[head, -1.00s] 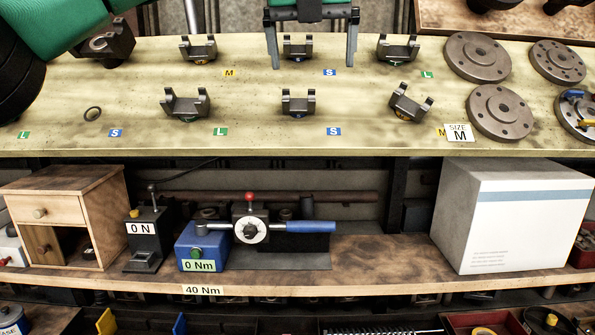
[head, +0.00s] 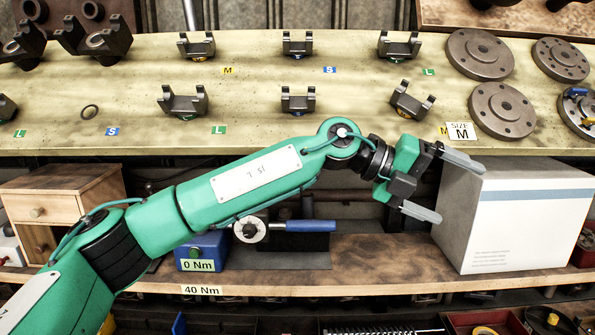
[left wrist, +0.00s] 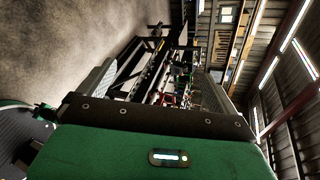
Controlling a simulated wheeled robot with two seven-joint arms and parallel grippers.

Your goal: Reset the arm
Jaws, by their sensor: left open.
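My left gripper (head: 440,186) is open and empty in the head view. Its two grey fingers are spread apart and point right, in front of the white box as seen from the head. My green left arm (head: 240,190) reaches across from the lower left, over the front of the shelves. The left wrist view (left wrist: 160,100) shows the dark and green housing of my gripper close up, with the room behind it; no task part can be made out there. My right gripper is not in view.
Yokes (head: 298,102) and round flanges (head: 502,110) stand on the upper bench (head: 350,130). The lower shelf (head: 370,260) holds a wooden cabinet (head: 75,200), a blue 0 Nm torque device (head: 203,250) and a white box (head: 530,220). My arm partly hides the torque device.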

